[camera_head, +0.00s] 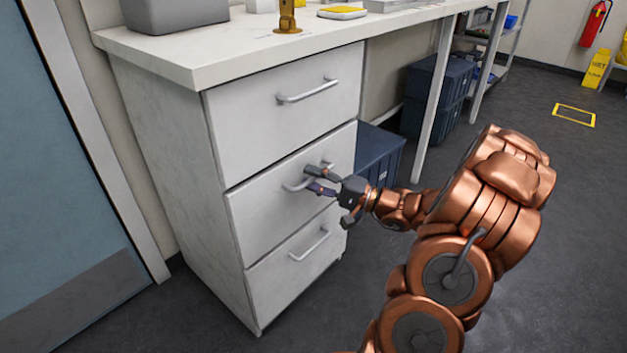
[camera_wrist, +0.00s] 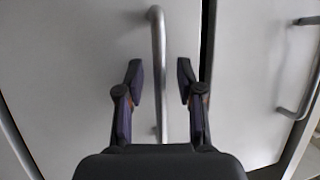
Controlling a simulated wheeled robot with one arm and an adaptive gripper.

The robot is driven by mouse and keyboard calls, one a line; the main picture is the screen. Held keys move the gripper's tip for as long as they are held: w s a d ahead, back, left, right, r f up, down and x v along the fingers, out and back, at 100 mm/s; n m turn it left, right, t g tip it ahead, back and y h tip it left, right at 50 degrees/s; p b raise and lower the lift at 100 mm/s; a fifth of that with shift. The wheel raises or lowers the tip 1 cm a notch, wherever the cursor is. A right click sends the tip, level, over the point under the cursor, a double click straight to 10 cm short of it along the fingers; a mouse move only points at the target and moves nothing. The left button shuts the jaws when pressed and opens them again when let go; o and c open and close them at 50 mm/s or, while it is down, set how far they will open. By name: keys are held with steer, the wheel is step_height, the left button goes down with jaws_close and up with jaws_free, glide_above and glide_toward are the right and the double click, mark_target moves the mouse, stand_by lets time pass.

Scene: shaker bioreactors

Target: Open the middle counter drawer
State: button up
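The middle drawer (camera_head: 262,206) is a light grey front in the counter's drawer unit, between an upper and a lower drawer. It looks flush with the others. Its metal bar handle (camera_head: 293,187) is partly hidden behind my gripper (camera_head: 314,180). In the wrist view the handle (camera_wrist: 158,60) runs upright between the two fingers of my gripper (camera_wrist: 158,85). The fingers are open, with a gap on each side of the handle. I cannot tell how far the fingertips reach past the bar.
The upper drawer (camera_head: 280,100) and lower drawer (camera_head: 280,280) are shut. A blue bin (camera_head: 380,155) stands right of the unit under the counter (camera_head: 215,58). A blue door (camera_head: 50,180) is at left.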

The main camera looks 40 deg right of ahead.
jaws_close()
stand_by(0.6)
